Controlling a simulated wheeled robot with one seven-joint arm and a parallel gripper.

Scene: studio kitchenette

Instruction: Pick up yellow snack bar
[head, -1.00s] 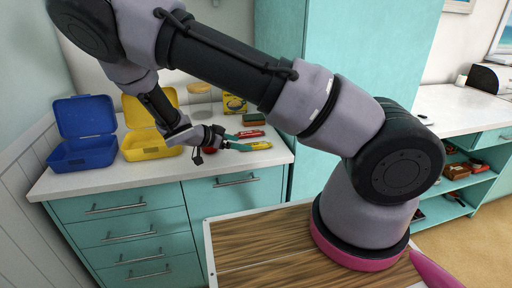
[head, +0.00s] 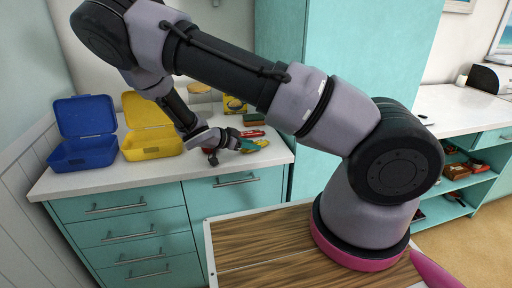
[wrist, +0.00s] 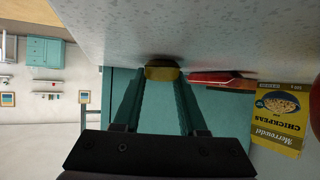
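The yellow snack bar (head: 262,142) lies on the white counter near its right end in the head view. In the wrist view the yellow snack bar (wrist: 163,73) shows end-on at the tips of my teal fingers. My gripper (head: 246,151) is low over the counter at the bar, and its fingers partly cover the bar in the head view. In the wrist view my gripper (wrist: 162,82) is open, with its fingertips apart on either side of the bar. I cannot tell whether either finger touches it.
An open yellow lunch box (head: 150,147) and an open blue one (head: 84,152) stand left on the counter.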

